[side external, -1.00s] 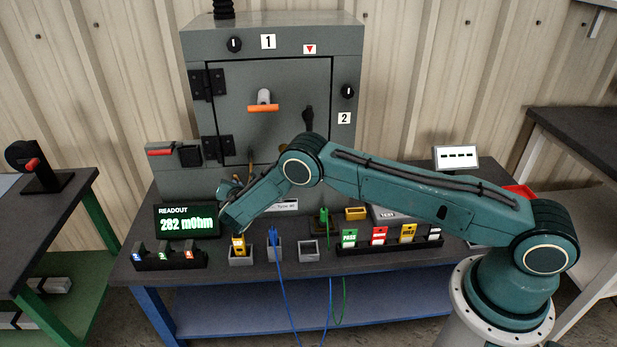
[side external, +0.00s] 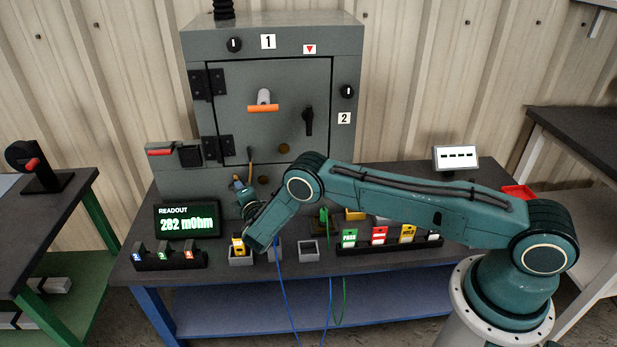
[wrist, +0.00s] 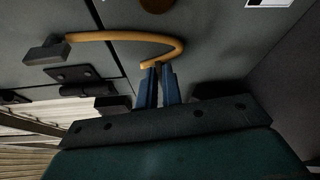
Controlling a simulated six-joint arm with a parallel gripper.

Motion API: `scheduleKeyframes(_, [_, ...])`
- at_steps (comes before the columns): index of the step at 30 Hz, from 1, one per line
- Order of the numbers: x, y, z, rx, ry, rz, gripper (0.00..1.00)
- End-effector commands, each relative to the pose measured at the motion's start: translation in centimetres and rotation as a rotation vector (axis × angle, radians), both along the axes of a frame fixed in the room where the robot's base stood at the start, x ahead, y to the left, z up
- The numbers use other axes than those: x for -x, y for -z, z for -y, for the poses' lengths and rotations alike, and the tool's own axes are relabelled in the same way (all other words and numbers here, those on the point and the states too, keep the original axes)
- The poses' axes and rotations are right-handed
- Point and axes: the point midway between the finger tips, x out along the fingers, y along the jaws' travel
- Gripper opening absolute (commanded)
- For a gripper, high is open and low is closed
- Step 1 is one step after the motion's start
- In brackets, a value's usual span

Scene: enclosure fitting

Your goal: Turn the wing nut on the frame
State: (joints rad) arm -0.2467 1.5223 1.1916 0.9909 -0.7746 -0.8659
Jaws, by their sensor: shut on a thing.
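The grey enclosure (side external: 203,122) stands at the back of the bench with its door shut. A tan strap (side external: 249,158) hangs at its lower front, and this strap also curves across the wrist view (wrist: 115,36). My gripper (side external: 238,184) is at the strap's lower end, low on the enclosure front. In the wrist view the blue fingertips of my gripper (wrist: 158,68) are close together at the strap's end.
Below are a holder with a yellow item (side external: 238,246), a blue cable (side external: 284,290) and an empty grey holder (side external: 308,250). A rack of coloured tags (side external: 390,241) stands to the right.

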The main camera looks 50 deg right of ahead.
Motion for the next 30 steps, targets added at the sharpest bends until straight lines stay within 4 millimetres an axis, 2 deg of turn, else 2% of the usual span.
scheduleKeyframes(18, [-0.2, 1.0, 0.3, -0.388, 0.006, 0.386, 0.00])
scheduleKeyframes(30, [-0.4, 1.2, 0.2, -0.525, 0.007, 0.523, 0.00])
